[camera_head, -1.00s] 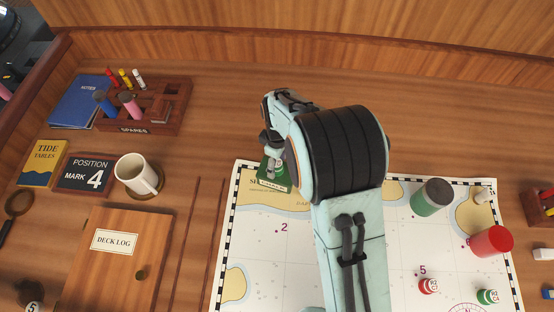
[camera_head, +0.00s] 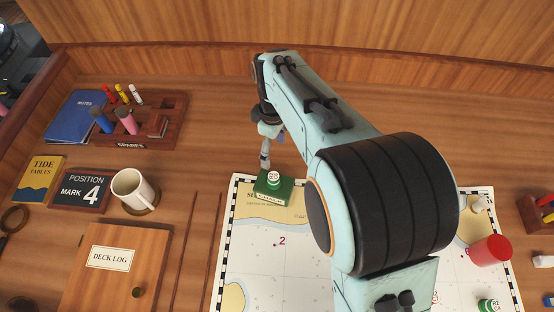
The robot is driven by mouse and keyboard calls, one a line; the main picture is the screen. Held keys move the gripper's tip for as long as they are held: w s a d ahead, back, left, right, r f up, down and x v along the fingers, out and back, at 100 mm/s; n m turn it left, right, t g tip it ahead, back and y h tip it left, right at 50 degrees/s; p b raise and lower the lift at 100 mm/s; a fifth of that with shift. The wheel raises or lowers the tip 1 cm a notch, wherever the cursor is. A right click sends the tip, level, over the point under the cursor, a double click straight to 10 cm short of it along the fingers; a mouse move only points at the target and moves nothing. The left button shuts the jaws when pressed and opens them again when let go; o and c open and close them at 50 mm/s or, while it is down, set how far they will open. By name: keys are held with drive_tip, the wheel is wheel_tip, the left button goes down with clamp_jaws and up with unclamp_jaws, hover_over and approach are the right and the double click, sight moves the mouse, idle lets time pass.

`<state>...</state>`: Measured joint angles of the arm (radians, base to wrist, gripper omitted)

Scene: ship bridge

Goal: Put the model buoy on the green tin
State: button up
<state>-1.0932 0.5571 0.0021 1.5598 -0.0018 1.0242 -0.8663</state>
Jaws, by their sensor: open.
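The green tin (camera_head: 268,198) is a low box with a pale label on its front, standing at the top left corner of the chart. A small buoy (camera_head: 273,179) with a white marked top and green lower part stands upright on the tin. My gripper (camera_head: 265,163) is open and empty, pointing down just left of and behind the buoy, apart from it as far as I can see. Another small buoy with a white top and green side (camera_head: 488,306) stands at the chart's lower right.
My arm hides the chart's middle. A mug (camera_head: 130,188), the deck log (camera_head: 118,262), a spares rack (camera_head: 150,135) and books lie at left. The wooden desk behind the tin is clear.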

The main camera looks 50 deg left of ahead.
drive_tip(key=w+d+r+m, duration=0.2)
drive_tip(key=d+r+m, duration=0.1)
drive_tip(key=d, duration=0.4)
drive_tip(key=w+d+r+m, duration=0.15)
drive_tip(key=d+m, duration=0.25)
drive_tip(key=d, duration=0.4)
drive_tip(key=w+d+r+m, duration=0.1)
drive_tip(key=d+r+m, duration=0.2)
drive_tip(key=d, duration=0.4)
drive_tip(key=s+d+f+m, duration=0.1)
drive_tip(key=s+d+m, duration=1)
drive_tip(key=d, duration=0.3)
drive_tip(key=shift+s+f+y, duration=0.15)
drive_tip(key=shift+f+y, duration=0.05)
drive_tip(key=shift+y, duration=0.2)
drive_tip(key=shift+d, duration=0.1)
